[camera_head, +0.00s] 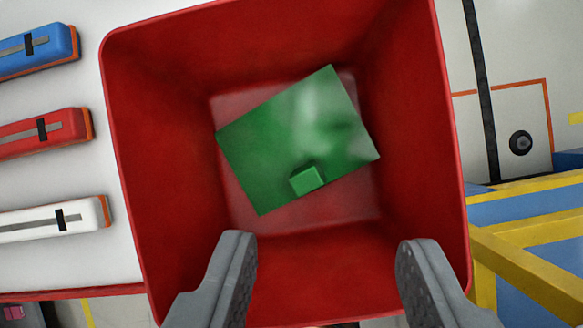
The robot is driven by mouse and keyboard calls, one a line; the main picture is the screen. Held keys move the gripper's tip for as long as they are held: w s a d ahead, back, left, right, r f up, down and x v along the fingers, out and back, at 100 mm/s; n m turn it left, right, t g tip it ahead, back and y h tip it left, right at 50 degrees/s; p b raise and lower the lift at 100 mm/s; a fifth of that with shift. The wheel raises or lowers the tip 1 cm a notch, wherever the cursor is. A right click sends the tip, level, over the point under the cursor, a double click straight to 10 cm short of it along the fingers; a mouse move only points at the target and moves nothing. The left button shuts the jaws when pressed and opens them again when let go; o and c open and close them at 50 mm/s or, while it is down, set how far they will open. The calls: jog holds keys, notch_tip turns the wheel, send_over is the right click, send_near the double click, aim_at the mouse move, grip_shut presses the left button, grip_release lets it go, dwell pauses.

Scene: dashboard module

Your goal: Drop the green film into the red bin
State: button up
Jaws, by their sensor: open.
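The green film (272,143) is a flat, slightly glossy rectangle with a small raised green tab (308,180) near its lower edge. It appears inside the red bin (160,150), over the bin's floor and turned at an angle. I cannot tell whether it lies fully flat on the floor. My gripper (328,252) is open and empty at the bottom of the view. Its two grey fingers are wide apart over the near part of the bin, and the film is beyond them, touching neither.
On the left, a white panel holds a blue slider (38,50), a red slider (42,133) and a white slider (50,219). On the right are a yellow and blue frame (530,225), a black cable (480,90) and a round black knob (521,143).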

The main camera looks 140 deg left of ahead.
jog(key=shift+r, duration=0.1)
jog(key=v, duration=1.7)
jog(key=shift+s, duration=0.1)
jog(key=s+f+t, duration=0.2)
jog(key=s+t, duration=0.2)
jog(key=s, duration=0.5)
jog(key=s+f+t, duration=0.3)
jog(key=s+t, duration=0.1)
jog(key=s, duration=0.6)
jog(key=s+f+m+t, duration=0.1)
jog(key=s+f+t, duration=0.1)
jog(key=s+t, duration=0.3)
jog(key=s+a, duration=0.1)
jog(key=s, duration=0.3)
jog(key=shift+s+f, duration=0.15)
jog(key=shift+f, duration=0.15)
jog(key=shift+c, duration=0.8)
jog(key=shift+d, duration=0.2)
